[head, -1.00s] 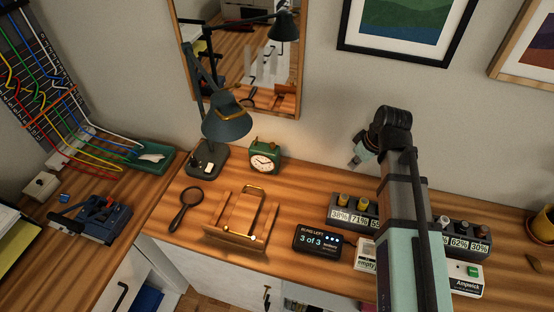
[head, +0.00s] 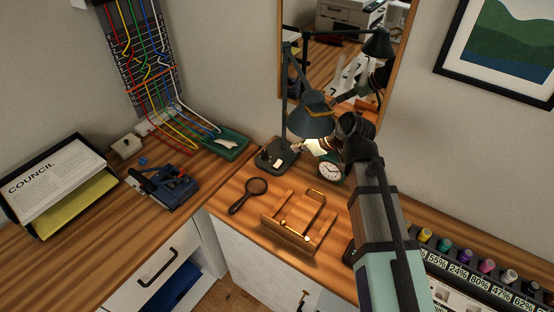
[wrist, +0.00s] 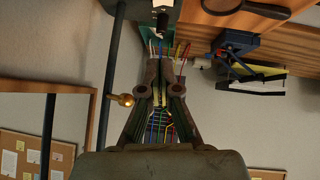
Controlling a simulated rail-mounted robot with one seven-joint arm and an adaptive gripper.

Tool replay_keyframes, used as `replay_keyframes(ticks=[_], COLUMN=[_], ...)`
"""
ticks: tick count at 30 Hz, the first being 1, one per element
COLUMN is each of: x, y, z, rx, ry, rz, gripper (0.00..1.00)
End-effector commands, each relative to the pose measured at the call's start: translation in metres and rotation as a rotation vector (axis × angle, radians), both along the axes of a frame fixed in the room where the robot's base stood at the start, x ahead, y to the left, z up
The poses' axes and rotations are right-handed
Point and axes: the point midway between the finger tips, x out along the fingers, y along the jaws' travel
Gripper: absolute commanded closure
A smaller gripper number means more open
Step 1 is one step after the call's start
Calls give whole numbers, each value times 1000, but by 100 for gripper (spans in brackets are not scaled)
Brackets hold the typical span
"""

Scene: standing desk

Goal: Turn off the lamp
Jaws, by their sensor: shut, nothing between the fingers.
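The lamp is dark teal, with its shade (head: 312,122) hanging over the desk and its base (head: 268,152) standing near the back wall. A small pale switch (head: 278,163) shows on the base. The lamp post (wrist: 113,70) with a brass knob (wrist: 125,100) is left of the fingers. My gripper (wrist: 158,70) is shut and empty, apart from the switch. In the head view it reaches left beneath the shade, brightly lit, with its tips hard to make out.
A green clock (head: 330,170) stands just below my gripper in the head view. A magnifying glass (head: 249,195) and a wooden stand (head: 297,225) are in front. A green tray (head: 226,146) lies left of the base. A mirror (head: 345,60) hangs behind.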

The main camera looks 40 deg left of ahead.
Motion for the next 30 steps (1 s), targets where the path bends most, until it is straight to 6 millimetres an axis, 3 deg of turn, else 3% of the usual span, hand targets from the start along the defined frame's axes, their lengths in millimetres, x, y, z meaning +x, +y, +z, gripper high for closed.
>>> replay_keyframes(ticks=[11, 25, 30], x=[2, 9, 11], y=[13, 75, 71], z=[-12, -72, -92], rx=[-3, -4, -4], ry=[2, 3, 1], rz=[0, 1, -1], gripper=[100, 100, 100])
